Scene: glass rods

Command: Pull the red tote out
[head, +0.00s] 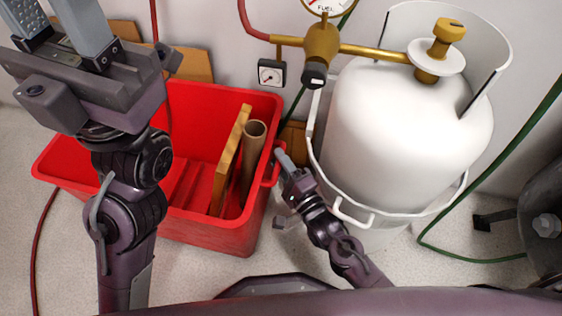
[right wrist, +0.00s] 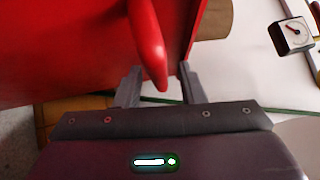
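The red tote (head: 235,236) stands on the floor at the left of the head view. It holds a flat wooden board (head: 230,160) and a brown tube (head: 252,160), both leaning at its right end. A red handle (right wrist: 147,45) sticks out from the tote's right end. My right gripper (head: 276,185) is at this handle; in the right wrist view the handle lies between the two fingers, with a gap visible on both sides. My left gripper (head: 56,18) is raised at the upper left, fingers apart and empty; its arm hides part of the tote.
A white gas cylinder (head: 400,130) in a white rail frame stands close to the right of my right gripper. A brass valve (head: 322,42) and small gauge (head: 271,73) are above. Green hose (head: 470,258) lies right. Brown boards (head: 190,63) stand behind the tote.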

